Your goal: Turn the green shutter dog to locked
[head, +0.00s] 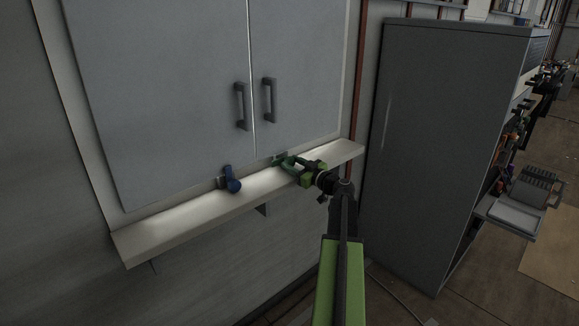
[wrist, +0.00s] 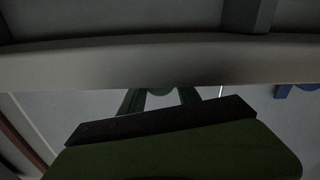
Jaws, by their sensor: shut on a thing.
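The green shutter dog (head: 279,160) sits at the bottom edge of the grey shutters, just above the pale ledge. My gripper (head: 289,162) reaches it from the right and is shut on it, with the jaws covering most of its handle. In the dark wrist view, the jaws of my gripper (wrist: 160,96) show in part beyond the black and green gripper body. A bit of the green dog (wrist: 160,91) shows between them. The ledge hides the rest, so I cannot tell the dog's exact angle.
A blue shutter dog (head: 231,180) stands to the left, apart from my gripper. The pale ledge (head: 180,213) runs under the grey shutters (head: 190,90), which have two dark handles. A tall grey cabinet (head: 435,130) stands close on the right.

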